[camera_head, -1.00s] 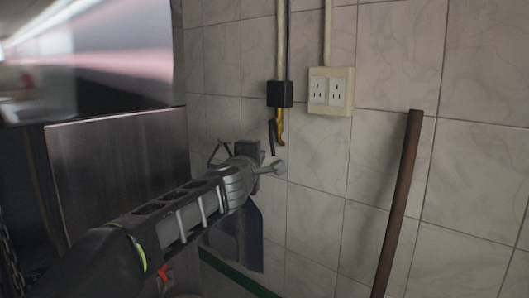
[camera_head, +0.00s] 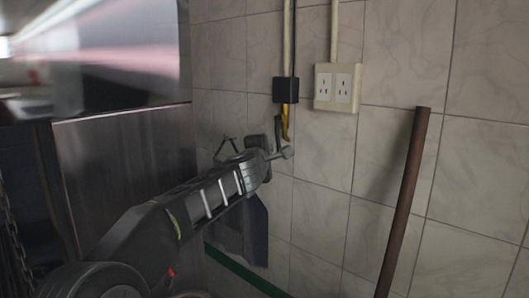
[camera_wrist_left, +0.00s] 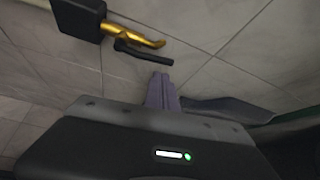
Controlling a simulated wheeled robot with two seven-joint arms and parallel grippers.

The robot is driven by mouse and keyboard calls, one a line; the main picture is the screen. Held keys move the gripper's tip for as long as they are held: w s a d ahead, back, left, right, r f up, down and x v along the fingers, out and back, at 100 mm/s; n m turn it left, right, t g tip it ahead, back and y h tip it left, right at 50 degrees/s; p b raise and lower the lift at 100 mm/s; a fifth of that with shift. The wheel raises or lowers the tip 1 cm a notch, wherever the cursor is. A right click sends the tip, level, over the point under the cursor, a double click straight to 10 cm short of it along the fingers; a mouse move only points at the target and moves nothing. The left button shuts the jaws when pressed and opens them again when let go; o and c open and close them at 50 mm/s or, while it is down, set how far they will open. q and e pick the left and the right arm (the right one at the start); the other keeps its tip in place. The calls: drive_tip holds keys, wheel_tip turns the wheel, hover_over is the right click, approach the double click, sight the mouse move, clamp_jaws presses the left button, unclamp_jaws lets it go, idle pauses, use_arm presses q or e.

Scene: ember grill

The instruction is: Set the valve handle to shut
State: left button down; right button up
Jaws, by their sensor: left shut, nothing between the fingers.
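The black valve handle (camera_head: 278,127) hangs down beside a yellow pipe (camera_head: 286,122) under a black box (camera_head: 286,90) on the tiled wall. In the left wrist view the handle (camera_wrist_left: 143,52) runs roughly along the gold-coloured pipe (camera_wrist_left: 135,36), angled slightly off it. My left gripper (camera_head: 286,153) is shut and empty, just below the handle's lower end. In the left wrist view its closed fingertips (camera_wrist_left: 162,77) lie close to the handle's free end; I cannot tell whether they touch. My right gripper is not in view.
A double power outlet (camera_head: 337,88) is on the wall right of the black box. A brown pole (camera_head: 405,200) stands at the right. A metal panel (camera_head: 120,175) is at the left, with a dark hanging cloth-like thing (camera_head: 254,230) below my gripper.

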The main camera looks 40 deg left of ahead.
sight(278, 134)
use_arm(q)
drive_tip(key=x, duration=0.4)
drive_tip(key=shift+p, duration=0.35)
drive_tip(key=shift+s+d, duration=0.1)
